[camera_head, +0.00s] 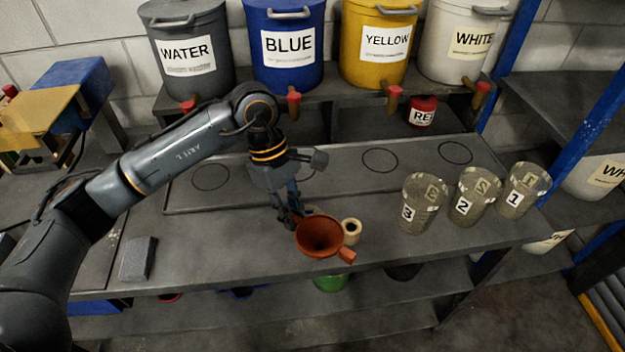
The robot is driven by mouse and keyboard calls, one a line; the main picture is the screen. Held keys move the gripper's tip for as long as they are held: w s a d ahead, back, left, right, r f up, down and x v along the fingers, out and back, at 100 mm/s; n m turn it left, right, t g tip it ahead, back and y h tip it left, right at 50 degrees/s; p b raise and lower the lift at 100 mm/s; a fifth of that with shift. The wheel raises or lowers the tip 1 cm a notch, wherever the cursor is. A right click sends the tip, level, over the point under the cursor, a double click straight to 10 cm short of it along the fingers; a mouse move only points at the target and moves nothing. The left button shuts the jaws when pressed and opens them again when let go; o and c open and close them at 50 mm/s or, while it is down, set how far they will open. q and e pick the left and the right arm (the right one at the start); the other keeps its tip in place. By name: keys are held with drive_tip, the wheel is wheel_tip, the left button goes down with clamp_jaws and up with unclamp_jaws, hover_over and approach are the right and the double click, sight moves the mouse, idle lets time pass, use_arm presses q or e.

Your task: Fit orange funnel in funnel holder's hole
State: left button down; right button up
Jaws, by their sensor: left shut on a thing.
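The orange funnel (319,237) is in the middle of the bench, with its wide mouth toward me and its spout or tab at the lower right. My left gripper (294,218) comes down behind it and is shut on its rear left rim. A small tan ring-shaped piece (351,230), which may be the funnel holder, stands just right of the funnel. Its dark hole faces up. The funnel overlaps its left side in the picture, and I cannot tell if they touch. My right gripper is not in view.
Three clear numbered cups, including cup 3 (420,203), stand to the right on the bench (220,245). A grey block (138,258) lies at the left. Large containers labelled water, blue (285,45), yellow and white stand on a shelf behind, with taps hanging over the bench.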

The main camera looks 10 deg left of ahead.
use_arm(q)
drive_tip(key=w+d+f+n+t, duration=0.2)
drive_tip(key=w+d+n, duration=0.3)
drive_tip(key=n, duration=0.4)
drive_tip(key=shift+w+d+t, duration=0.25)
drive_tip(key=shift+w+t, duration=0.05)
drive_tip(key=shift+w, duration=0.1)
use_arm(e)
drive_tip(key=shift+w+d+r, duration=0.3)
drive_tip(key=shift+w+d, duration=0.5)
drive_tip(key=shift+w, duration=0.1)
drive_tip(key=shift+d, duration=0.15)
use_arm(q)
drive_tip(key=shift+f+b, duration=0.65)
drive_tip(key=shift+b, duration=0.05)
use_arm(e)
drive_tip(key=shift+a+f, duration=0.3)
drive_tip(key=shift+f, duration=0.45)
use_arm(q)
drive_tip(key=shift+f+b, duration=0.3)
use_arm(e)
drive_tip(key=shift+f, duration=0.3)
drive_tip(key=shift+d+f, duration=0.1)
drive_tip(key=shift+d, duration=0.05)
